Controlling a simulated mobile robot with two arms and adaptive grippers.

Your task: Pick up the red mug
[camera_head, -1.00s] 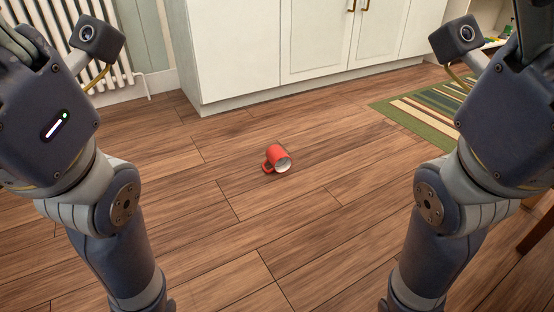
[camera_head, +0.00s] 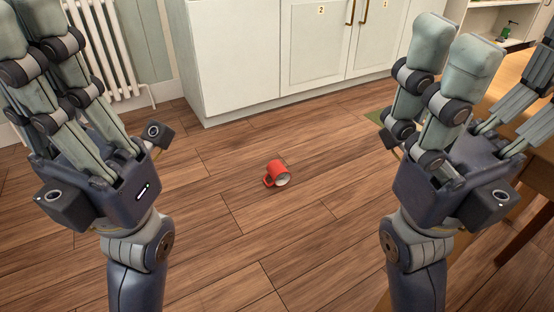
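The red mug (camera_head: 277,171) lies on its side on the wooden floor, in the middle of the head view. Its pale inside faces to the lower right and its handle is at the lower left. My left gripper (camera_head: 40,50) points up at the left edge, its fingers extended and open, with the tips cut off by the frame. My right gripper (camera_head: 485,75) is at the right, fingers pointing up and spread wide open. Both grippers are empty and well apart from the mug, one to each side of it.
A white cabinet (camera_head: 235,65) stands behind the mug, and a white radiator (camera_head: 105,50) is at the back left. A wooden table (camera_head: 520,205) stands at the right, close to my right gripper. The floor (camera_head: 245,240) around the mug is clear.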

